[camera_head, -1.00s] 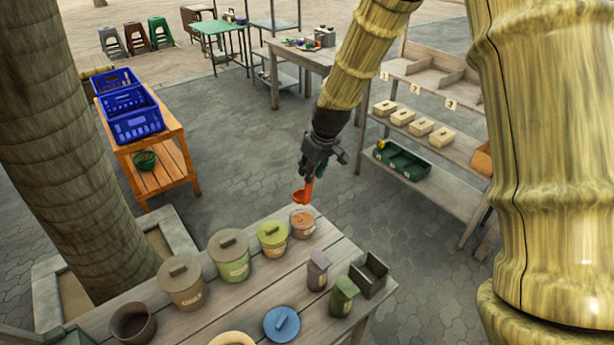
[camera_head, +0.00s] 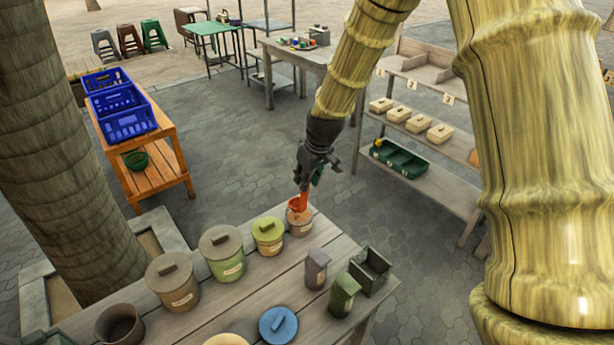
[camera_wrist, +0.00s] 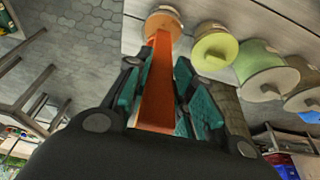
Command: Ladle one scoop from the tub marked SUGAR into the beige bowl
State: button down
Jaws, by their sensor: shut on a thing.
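My gripper (camera_head: 309,184) is shut on an orange-red ladle (camera_head: 303,202), which hangs nearly upright. The ladle's handle also shows in the wrist view (camera_wrist: 157,90). Its scoop is at the top of a small orange-brown tub (camera_head: 299,226) at the table's far end; I cannot tell whether it is inside or just above. This tub's label is too small to read. Beside it stand a yellow-green tub (camera_head: 267,236), a green tub (camera_head: 226,263) and a brown tub (camera_head: 178,294), all lidded, labels unreadable. A pale yellowish round thing (camera_head: 228,341), cut off at the bottom edge, may be the beige bowl.
On the wooden table (camera_head: 250,295) are a blue lid (camera_head: 278,325), a dark open pot (camera_head: 120,325), a grey canister (camera_head: 316,270), a green canister (camera_head: 343,294) and a dark open box (camera_head: 370,271). A tree trunk (camera_head: 70,170) stands left. Shelves (camera_head: 440,170) stand behind right.

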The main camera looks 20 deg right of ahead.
aim_at(305, 199)
jog(key=shift+f+b, duration=1.05)
jog(key=shift+f, duration=2.2)
jog(key=shift+r, duration=0.1)
jog(key=shift+r+p, duration=3.4)
jog(key=shift+r, duration=1.2)
